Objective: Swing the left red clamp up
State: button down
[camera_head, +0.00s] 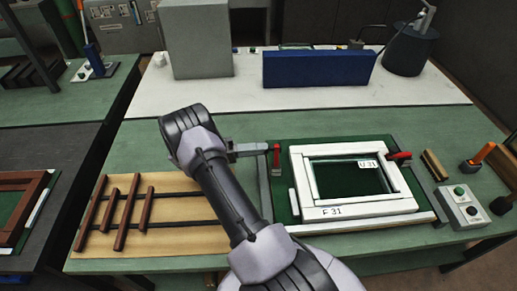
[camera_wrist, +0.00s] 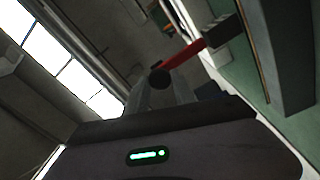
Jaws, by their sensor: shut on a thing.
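The left red clamp (camera_head: 277,158) stands at the left edge of the white frame (camera_head: 352,210), its red handle roughly upright in the head view. My gripper (camera_head: 266,148) reaches it from the left and is shut on it near the handle's top. In the wrist view the red handle (camera_wrist: 186,54) runs from a dark bracket at upper right down to a dark round end at my gripper's fingers (camera_wrist: 163,92). The exact contact between the fingers and the handle is partly hidden.
A right red clamp (camera_head: 400,156) lies at the frame's right side. A wooden board with dark strips (camera_head: 150,205) lies left of my arm. A control box with buttons (camera_head: 461,205) is at the right. A blue box (camera_head: 318,69) and a grey box (camera_head: 196,40) stand behind.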

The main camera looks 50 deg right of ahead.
dwell(0.4)
jog(key=c, duration=1.1)
grip_release()
jog(key=shift+s, duration=0.1)
jog(key=shift+o, duration=0.2)
jog(key=v, duration=1.2)
jog(key=shift+d+f, duration=0.1)
